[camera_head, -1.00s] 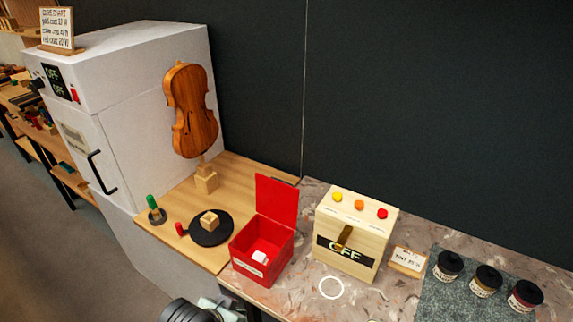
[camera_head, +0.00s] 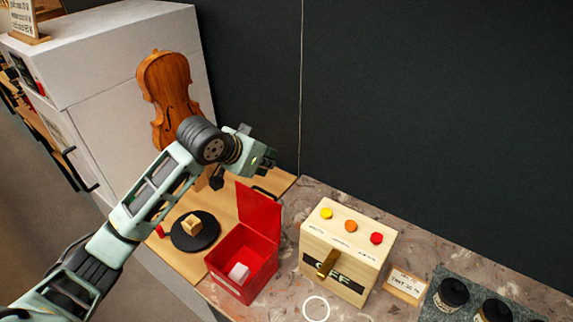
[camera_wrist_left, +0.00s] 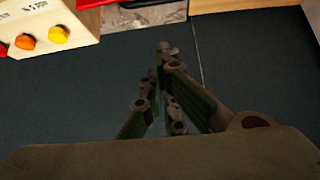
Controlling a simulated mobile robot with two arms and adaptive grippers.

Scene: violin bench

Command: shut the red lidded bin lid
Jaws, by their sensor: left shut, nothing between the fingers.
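The red lidded bin (camera_head: 240,265) stands on the bench with its lid (camera_head: 258,212) raised upright at the back. A small white block (camera_head: 238,272) lies inside it. My left gripper (camera_head: 268,186) is just above and behind the top edge of the raised lid, in front of the dark wall. Its fingers are shut and empty, and they show in the left wrist view (camera_wrist_left: 165,85) too. I cannot tell whether they touch the lid. A strip of red shows at the top of the left wrist view. My right gripper is out of view.
A wooden box (camera_head: 345,250) with coloured buttons and a lever stands right of the bin. A violin body (camera_head: 166,95) stands behind my left arm. A black disc (camera_head: 195,238) with a wooden block lies left of the bin. Dark jars (camera_head: 452,293) stand at the right.

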